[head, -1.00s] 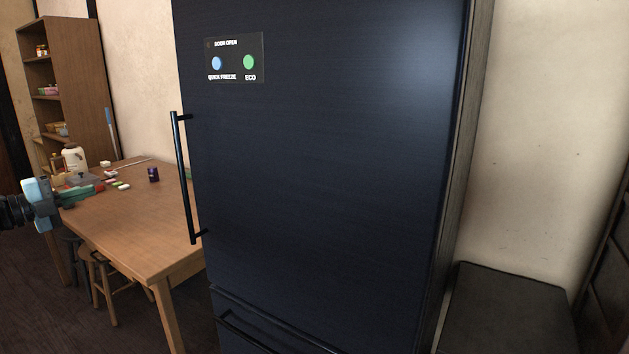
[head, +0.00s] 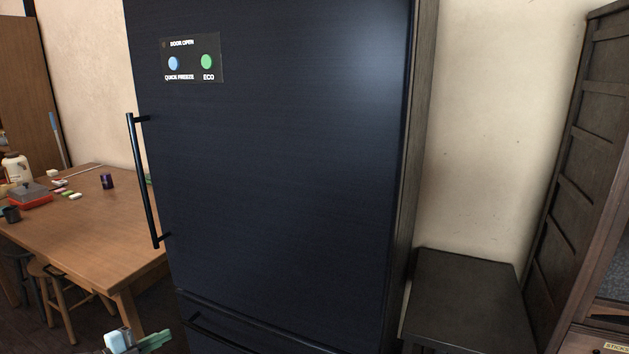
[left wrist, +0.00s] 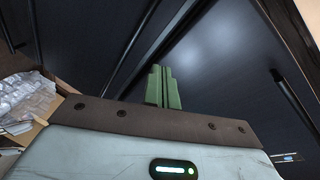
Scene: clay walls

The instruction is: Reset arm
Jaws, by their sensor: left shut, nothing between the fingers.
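My left gripper (head: 150,341) shows at the bottom edge of the head view, low in front of the fridge's lower left part. Its green fingers are together and empty in the left wrist view (left wrist: 162,86). The dark blue fridge (head: 270,150) fills the middle of the head view with its door shut. Its long black handle (head: 143,185) is on the left side of the door, apart from my gripper. My right gripper does not show.
A wooden table (head: 85,225) with a red grill-like box (head: 30,197), a white jug (head: 16,168) and a purple cup (head: 107,181) stands at left. Stools are beneath it. A low dark cabinet (head: 465,290) stands right of the fridge. A box of plastic-wrapped items (left wrist: 25,100) shows in the wrist view.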

